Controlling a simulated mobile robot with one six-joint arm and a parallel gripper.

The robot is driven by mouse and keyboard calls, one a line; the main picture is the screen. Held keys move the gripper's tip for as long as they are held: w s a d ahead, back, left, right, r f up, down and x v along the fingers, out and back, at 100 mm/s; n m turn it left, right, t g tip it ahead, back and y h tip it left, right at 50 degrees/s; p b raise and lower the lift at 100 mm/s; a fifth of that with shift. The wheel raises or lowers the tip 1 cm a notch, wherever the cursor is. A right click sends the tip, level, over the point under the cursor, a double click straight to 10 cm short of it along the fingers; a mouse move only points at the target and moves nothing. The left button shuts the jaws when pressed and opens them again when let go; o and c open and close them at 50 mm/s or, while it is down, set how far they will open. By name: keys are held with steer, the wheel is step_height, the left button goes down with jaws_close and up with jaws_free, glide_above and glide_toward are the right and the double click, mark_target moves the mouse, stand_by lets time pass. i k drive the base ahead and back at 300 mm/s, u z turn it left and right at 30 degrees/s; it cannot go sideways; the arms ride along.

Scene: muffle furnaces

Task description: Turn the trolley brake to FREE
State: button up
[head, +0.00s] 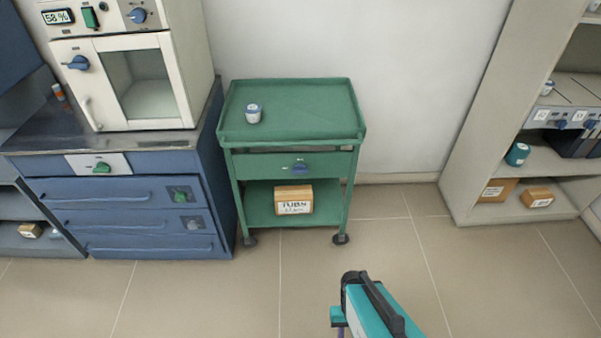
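The green trolley (243,160) stands against the wall in the middle of the head view. A blue knob (300,168) sits on its front panel with small pale markings beside it, too small to read; it looks like the brake knob. Its handle appears to lie about sideways. My teal and black arm enters at the bottom edge, in front of the trolley and well apart from it. A small teal part at its left may belong to my gripper (338,317); the fingers cannot be made out.
A white jar (253,113) stands on the trolley top and a labelled box (293,200) on its lower shelf. A blue cabinet (120,222) with a furnace (125,80) stands close at left. Shelving (470,150) is at right. The floor before the trolley is clear.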

mark_target(299, 168)
steer(key=u, duration=0.45)
steer(key=k, duration=1.35)
steer(key=u, duration=0.35)
steer(key=i, duration=1.2)
steer(key=u, duration=0.75)
steer(key=i, duration=0.4)
steer(key=u, duration=0.25)
